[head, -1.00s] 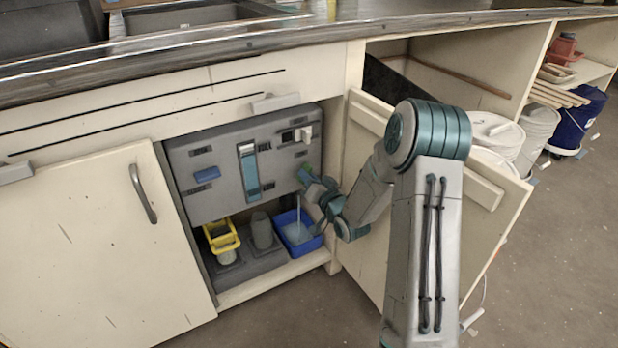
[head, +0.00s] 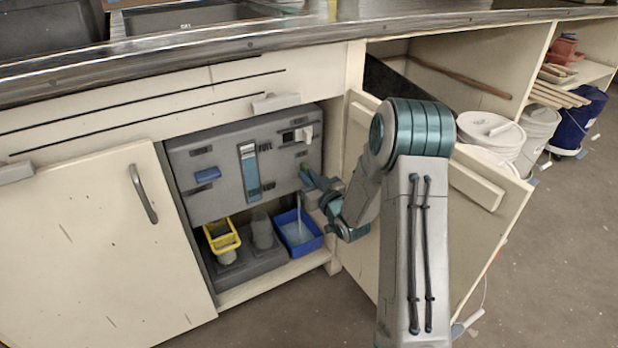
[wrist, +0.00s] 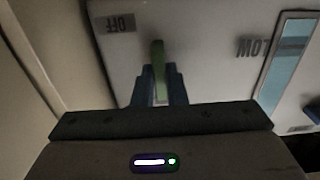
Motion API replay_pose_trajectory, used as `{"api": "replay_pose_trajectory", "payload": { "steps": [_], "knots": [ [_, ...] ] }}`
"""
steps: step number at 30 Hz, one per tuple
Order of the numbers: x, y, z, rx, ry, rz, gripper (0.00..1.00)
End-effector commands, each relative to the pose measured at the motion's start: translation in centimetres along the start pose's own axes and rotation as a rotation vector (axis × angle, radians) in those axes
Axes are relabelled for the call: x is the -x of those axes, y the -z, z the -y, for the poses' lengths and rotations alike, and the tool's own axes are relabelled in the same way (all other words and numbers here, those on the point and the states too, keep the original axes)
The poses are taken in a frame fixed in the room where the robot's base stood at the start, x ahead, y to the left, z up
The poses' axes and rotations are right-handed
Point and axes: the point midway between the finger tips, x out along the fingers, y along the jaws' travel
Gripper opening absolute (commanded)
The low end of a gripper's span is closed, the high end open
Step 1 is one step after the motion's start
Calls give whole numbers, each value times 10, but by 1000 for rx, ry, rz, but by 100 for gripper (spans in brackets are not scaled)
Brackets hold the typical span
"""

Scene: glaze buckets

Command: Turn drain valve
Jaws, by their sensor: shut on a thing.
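The drain valve handle (wrist: 158,58) is a narrow green lever on the grey panel (head: 213,140) inside the open cabinet. My gripper (wrist: 158,84) is shut on it, with one blue finger on each side of the green lever in the wrist view. In the head view my gripper (head: 310,180) is at the panel's lower right and mostly covers the handle. An upside-down OFF label (wrist: 113,25) shows left of the handle in the wrist view. A pale stream (head: 299,207) runs down from the valve area into a blue bin (head: 301,250).
A teal gauge strip (head: 250,172) is mid-panel. A white lever (head: 305,133) is at the panel's upper right. A yellow basket (head: 222,237) stands lower left. The open cabinet door (head: 470,230) is behind my arm. White buckets (head: 490,132) stand at right.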

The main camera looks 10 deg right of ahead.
Motion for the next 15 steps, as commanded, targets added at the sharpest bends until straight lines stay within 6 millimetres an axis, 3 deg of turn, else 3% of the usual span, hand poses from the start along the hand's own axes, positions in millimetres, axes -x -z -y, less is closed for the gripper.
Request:
{"api": "replay_pose_trajectory", "payload": {
  "steps": [12,13,15],
  "knots": [
    [1,-4,0,4,1,10,0],
    [1,-4,0,4,0,11,20],
    [1,-4,0,4,0,9,34]
  ]
}}
